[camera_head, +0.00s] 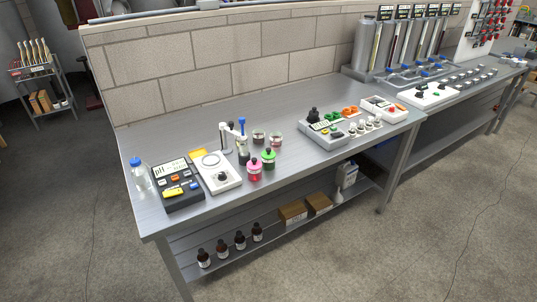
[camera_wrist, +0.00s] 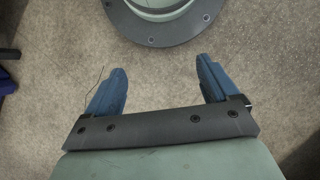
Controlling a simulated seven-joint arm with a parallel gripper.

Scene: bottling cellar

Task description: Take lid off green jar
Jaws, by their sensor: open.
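The green jar (camera_head: 268,160) stands upright on the metal bench in the head view, with a dark lid (camera_head: 269,150) on top. A pink jar (camera_head: 254,171) with a dark top stands just left of it, close beside it. My gripper (camera_wrist: 160,88) shows only in the wrist view. Its two blue fingers are wide apart with nothing between them, and bare floor lies beneath. The gripper is away from the jar, and neither jar shows in the wrist view.
The bench (camera_head: 300,165) carries a pH meter (camera_head: 178,184), a white stirrer plate (camera_head: 219,172), an electrode stand (camera_head: 241,145) and small beakers (camera_head: 276,139) around the jars. Bare bench lies between the jars and that instrument.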

